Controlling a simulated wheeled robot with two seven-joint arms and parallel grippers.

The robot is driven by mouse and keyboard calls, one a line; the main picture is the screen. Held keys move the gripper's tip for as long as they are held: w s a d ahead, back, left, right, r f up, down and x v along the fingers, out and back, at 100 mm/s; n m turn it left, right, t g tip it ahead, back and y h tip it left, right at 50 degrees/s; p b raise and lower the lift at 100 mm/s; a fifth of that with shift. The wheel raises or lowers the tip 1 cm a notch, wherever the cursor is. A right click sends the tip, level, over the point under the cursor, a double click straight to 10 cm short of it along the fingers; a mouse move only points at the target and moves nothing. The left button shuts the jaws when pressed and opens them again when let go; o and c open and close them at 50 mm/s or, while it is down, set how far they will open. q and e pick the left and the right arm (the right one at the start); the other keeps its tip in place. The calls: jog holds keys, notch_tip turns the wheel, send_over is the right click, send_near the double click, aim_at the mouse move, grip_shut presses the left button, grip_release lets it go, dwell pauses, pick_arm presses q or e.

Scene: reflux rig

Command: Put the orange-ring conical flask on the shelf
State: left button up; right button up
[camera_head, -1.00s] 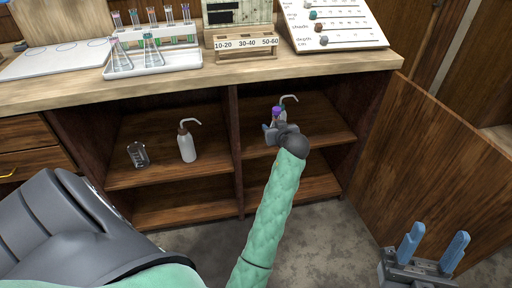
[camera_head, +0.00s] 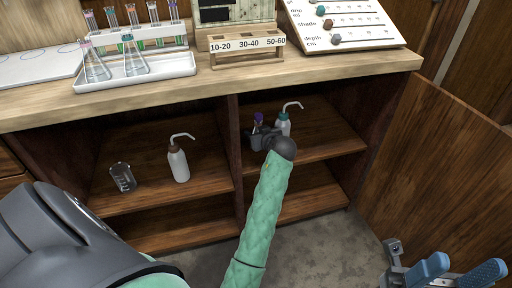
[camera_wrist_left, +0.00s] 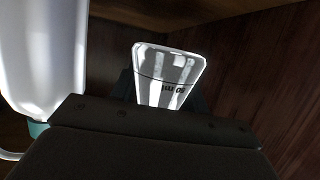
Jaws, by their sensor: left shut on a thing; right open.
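My left gripper (camera_head: 258,135) is inside the right upper compartment of the open cabinet, low over its shelf (camera_head: 325,143). It is shut on a small vessel with a purple top (camera_head: 258,117), mostly hidden by the gripper in the head view. In the left wrist view the held vessel (camera_wrist_left: 168,78) is clear and tapered, with an upside-down 50 ml mark. Whether it touches the shelf is unclear. Two conical flasks stand on the white tray on the worktop: one with a pinkish ring (camera_head: 95,68), one with a teal ring (camera_head: 134,62). No clearly orange ring shows. My right gripper (camera_head: 462,268) is open and empty.
A teal-capped wash bottle (camera_head: 284,124) stands close beside my left gripper; it also shows in the left wrist view (camera_wrist_left: 42,55). The left compartment holds a beaker (camera_head: 122,178) and another wash bottle (camera_head: 178,162). A divider (camera_head: 236,160) separates the compartments. The front right of the shelf is free.

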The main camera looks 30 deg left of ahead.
pick_arm(q)
notch_tip(320, 180, down, 6)
jog(key=shift+b, duration=0.65)
jog(key=o, duration=1.1)
